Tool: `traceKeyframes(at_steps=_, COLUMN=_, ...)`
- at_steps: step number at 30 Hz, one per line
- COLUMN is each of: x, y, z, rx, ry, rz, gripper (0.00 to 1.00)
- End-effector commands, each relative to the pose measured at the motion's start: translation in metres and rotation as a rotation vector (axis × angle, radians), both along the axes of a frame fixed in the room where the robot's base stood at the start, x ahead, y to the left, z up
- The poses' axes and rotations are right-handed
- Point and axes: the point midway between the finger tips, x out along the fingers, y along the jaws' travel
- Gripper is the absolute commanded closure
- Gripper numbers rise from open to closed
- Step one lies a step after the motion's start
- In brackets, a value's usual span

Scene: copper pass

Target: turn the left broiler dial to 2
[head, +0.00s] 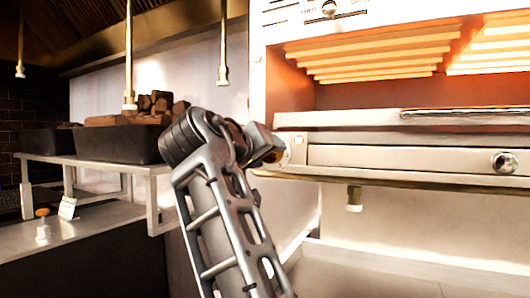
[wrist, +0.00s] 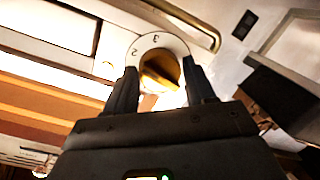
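The left broiler dial shows in the wrist view as a brass knob (wrist: 160,70) on a round white plate (wrist: 173,42) marked with numbers. A 3 and a 2 are readable near the plate's upper left. The knob's bar is tilted. My gripper (wrist: 160,80) is open, with one dark finger on each side of the knob; I cannot tell whether either finger touches it. In the head view, my gripper is at the left end of the broiler's front panel, mostly hidden by my wrist. Only part of the dial's plate (head: 299,150) shows there.
The broiler (head: 400,119) has another dial (head: 505,162) at the right of its front. A rail runs below the panel. At left, a shelf (head: 100,165) carries dark bins (head: 120,143), one heaped with wood chunks (head: 155,105). Hanging fittings (head: 223,75) come down behind my arm.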

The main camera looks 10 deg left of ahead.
Motion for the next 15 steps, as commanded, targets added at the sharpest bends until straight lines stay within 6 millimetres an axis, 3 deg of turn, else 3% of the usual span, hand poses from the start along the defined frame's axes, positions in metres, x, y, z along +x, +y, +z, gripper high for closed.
traceKeyframes(at_steps=6, x=0.0, y=0.0002, z=0.0008, rx=-0.001, ry=-0.002, rz=0.0, gripper=0.24)
traceKeyframes(at_steps=15, x=-0.003, y=0.0017, z=0.0019, rx=0.0, ry=-0.005, rz=0.002, gripper=0.24)
